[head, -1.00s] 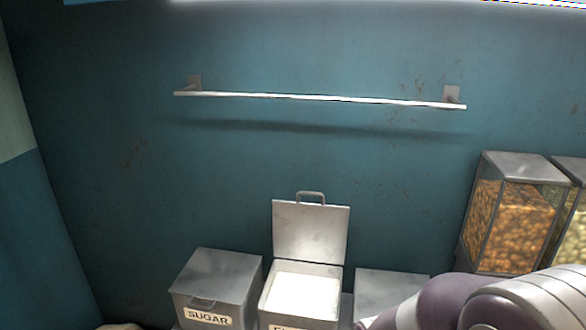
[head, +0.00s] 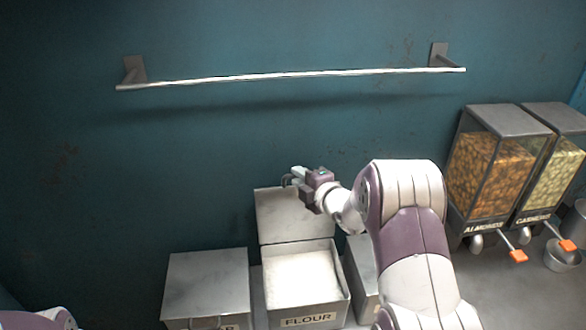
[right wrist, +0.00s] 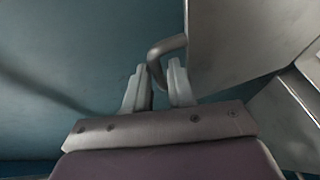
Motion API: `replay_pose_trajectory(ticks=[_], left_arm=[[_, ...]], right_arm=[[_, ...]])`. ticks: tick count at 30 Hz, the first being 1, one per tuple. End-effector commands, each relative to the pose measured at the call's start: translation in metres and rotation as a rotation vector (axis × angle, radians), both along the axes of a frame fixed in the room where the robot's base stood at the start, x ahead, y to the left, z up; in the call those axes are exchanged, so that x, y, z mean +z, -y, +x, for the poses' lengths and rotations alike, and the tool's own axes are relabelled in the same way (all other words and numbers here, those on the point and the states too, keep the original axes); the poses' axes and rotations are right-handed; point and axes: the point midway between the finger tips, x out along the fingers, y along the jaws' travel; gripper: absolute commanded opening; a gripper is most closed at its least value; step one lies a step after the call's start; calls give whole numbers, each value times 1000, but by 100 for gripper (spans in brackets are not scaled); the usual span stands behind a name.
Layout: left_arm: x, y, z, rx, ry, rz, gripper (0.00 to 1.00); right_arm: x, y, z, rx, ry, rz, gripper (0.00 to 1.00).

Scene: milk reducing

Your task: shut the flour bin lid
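The grey metal flour bin (head: 308,312), labelled FLOUR, stands open with white flour inside. Its lid (head: 290,218) is raised upright against the wall side, and also shows in the right wrist view (right wrist: 240,45). My right gripper (head: 298,176) is at the top edge of the lid, by its handle. In the right wrist view my right gripper (right wrist: 157,75) is open, with the curved handle (right wrist: 165,47) reaching between its fingertips. A gap shows beside the handle. Of my left arm, only a part shows at the lower left of the head view; its gripper is out of sight.
A closed bin (head: 205,283) stands left of the flour bin, and another (head: 361,262) stands right, partly behind my right arm. Almond (head: 476,172) and cashew (head: 555,172) dispensers stand at the right. A metal rail (head: 290,75) crosses the wall above.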

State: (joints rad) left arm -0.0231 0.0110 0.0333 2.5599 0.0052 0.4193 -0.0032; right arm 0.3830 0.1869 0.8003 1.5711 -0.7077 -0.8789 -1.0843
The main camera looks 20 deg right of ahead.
Motion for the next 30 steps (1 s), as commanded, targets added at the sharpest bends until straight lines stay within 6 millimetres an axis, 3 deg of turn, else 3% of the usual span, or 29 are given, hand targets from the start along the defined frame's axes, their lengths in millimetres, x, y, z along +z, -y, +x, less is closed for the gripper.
replay_pose_trajectory(ticks=[7, 18, 20, 21, 30], left_arm=[[9, 0, 0, 0, 0, 0, 31], [10, 0, 0, 0, 0, 0, 31], [10, 0, 0, 0, 0, 0, 31], [10, 0, 0, 0, 0, 0, 31], [-2, 0, 0, 0, 0, 0, 31]], right_arm=[[-6, -5, 30, 0, -1, 2, 23], [-8, -6, 35, -1, -1, 2, 23], [-8, -6, 35, -1, -1, 2, 4], [-8, -6, 35, -1, -1, 2, 0], [-12, -5, 36, -2, 13, -2, 0]])
